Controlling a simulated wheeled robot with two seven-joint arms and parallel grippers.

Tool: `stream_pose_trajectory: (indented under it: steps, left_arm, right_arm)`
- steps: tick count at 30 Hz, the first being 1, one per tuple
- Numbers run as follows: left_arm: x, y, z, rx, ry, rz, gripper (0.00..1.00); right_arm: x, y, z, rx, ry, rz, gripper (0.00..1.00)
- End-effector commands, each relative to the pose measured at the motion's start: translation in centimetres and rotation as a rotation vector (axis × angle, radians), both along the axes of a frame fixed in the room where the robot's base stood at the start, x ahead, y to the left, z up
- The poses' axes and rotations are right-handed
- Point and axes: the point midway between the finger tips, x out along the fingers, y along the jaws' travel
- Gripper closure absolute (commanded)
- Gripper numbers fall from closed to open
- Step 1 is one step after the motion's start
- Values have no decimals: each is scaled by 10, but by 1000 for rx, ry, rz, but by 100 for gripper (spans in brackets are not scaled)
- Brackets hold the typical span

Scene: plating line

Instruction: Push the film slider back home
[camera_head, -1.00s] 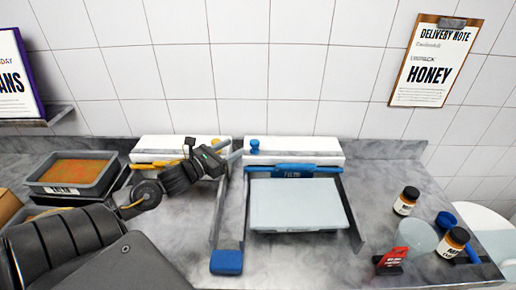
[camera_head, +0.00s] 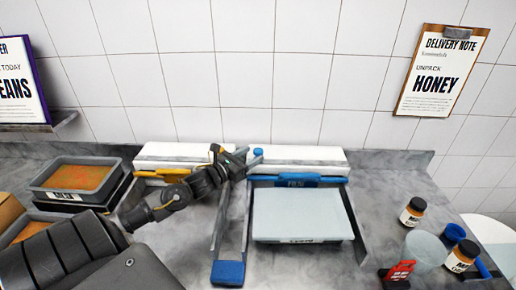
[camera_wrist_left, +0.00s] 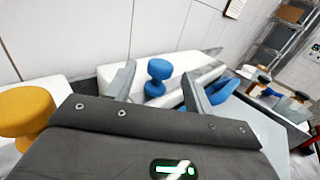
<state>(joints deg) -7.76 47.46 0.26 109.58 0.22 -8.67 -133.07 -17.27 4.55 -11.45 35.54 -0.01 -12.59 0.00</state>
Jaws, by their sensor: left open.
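The film slider's blue knob (camera_head: 257,153) stands on top of the right white dispenser (camera_head: 303,155) against the back wall. In the left wrist view the knob (camera_wrist_left: 158,72) is upright, between and beyond the two fingers. My left gripper (camera_head: 251,159) is open and empty at the left end of that dispenser, its fingers by the knob; I cannot tell whether they touch it. The blue film bar (camera_head: 298,181) lies along the dispenser's front, above a pale tray (camera_head: 300,213). My right gripper is not in view.
A yellow knob (camera_wrist_left: 26,112) stands left of my left gripper. A blue block (camera_head: 228,273) ends the metal rail at the front.

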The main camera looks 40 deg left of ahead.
Motion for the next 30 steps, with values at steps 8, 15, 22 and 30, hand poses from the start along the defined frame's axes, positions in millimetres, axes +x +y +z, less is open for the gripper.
stream_pose_trajectory:
  steps: [8,15,22,30]
  left_arm:
    - [34,-5,2,-1,-1,0,47]
    - [40,-6,0,0,0,-1,47]
    - [40,-6,0,1,0,-1,57]
    - [40,-6,0,1,0,-1,92]
  right_arm:
    - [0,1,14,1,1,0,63]
    - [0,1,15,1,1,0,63]
    - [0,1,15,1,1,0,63]
    - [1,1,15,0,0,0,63]
